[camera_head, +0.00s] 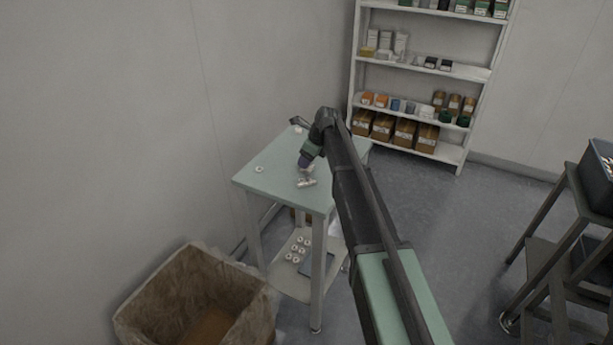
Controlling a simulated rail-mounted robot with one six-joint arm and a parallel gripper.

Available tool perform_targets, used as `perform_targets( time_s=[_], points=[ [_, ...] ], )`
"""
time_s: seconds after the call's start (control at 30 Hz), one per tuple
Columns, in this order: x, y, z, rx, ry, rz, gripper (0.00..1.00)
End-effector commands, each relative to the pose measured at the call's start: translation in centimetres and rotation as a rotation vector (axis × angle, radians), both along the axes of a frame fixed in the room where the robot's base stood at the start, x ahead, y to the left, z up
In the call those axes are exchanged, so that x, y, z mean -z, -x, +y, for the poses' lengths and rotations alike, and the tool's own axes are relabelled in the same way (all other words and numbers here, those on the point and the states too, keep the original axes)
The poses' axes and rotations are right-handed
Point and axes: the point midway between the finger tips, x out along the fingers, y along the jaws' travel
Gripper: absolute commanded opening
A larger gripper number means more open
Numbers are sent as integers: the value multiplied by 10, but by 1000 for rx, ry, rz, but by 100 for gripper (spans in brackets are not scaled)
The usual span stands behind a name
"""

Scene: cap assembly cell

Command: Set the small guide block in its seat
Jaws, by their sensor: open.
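My gripper (305,172) is at the end of the dark arm, low over the pale green tabletop (262,186) near its right side. It is open, though its fingers are very small in this view. Small white and silvery pieces (307,183) show just below it. I cannot tell which of them is the guide block or its seat, or whether the gripper touches any of them. A small white ring-shaped part (259,169) lies apart on the left of the table. The arm hides the table's right side.
A lined carton (190,300) stands in front of the table. Several white rings (298,245) lie on the table's lower shelf. A stocked white shelf rack (480,72) stands at the back. A dark rack with bins (565,215) is at right. The floor between is clear.

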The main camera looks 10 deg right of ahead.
Motion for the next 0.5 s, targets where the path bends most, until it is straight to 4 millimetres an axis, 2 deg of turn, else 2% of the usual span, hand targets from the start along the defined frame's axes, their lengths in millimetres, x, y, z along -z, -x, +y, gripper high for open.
perform_targets(
  time_s=[0.03,0.27,0.5],
  points=[
    [17,-3,2,0,0,0,50],
    [13,-3,4,1,0,0,50],
    [13,-3,4,0,0,0,15]
  ],
)
